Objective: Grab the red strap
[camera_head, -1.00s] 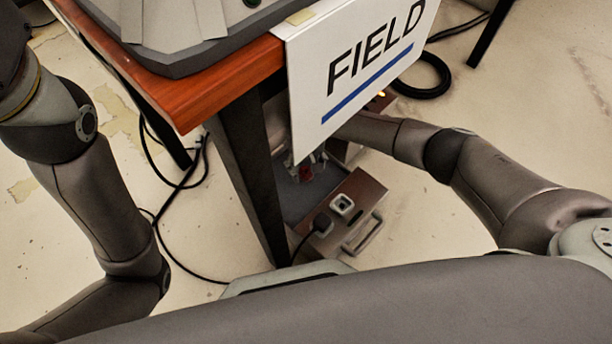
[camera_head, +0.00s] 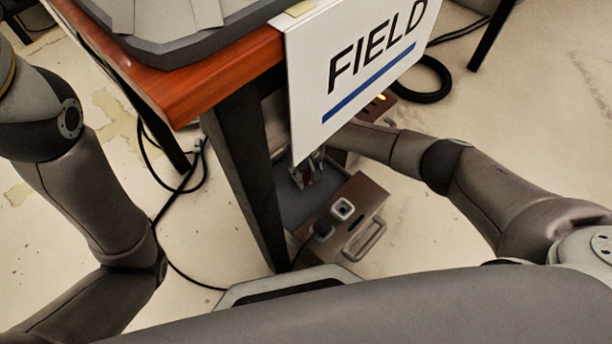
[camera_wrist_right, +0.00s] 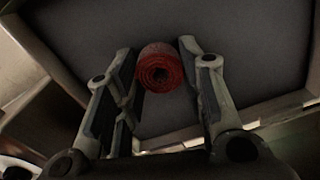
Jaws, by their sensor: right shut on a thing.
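The red strap (camera_wrist_right: 160,70) is a rolled-up coil, seen end-on between the fingers in the right wrist view. In the head view the gripper (camera_head: 308,170) is partly hidden by the sign, over an open grey-lined box (camera_head: 362,200) under the table. My left arm is at the left, but its gripper is out of view.
A wooden table (camera_head: 215,82) with a dark leg (camera_head: 245,180) stands left of the box. The white FIELD sign (camera_head: 345,85) hangs from its corner. Black cables (camera_head: 180,190) lie on the floor, and a black coil (camera_head: 430,80) lies behind. Floor at the right is clear.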

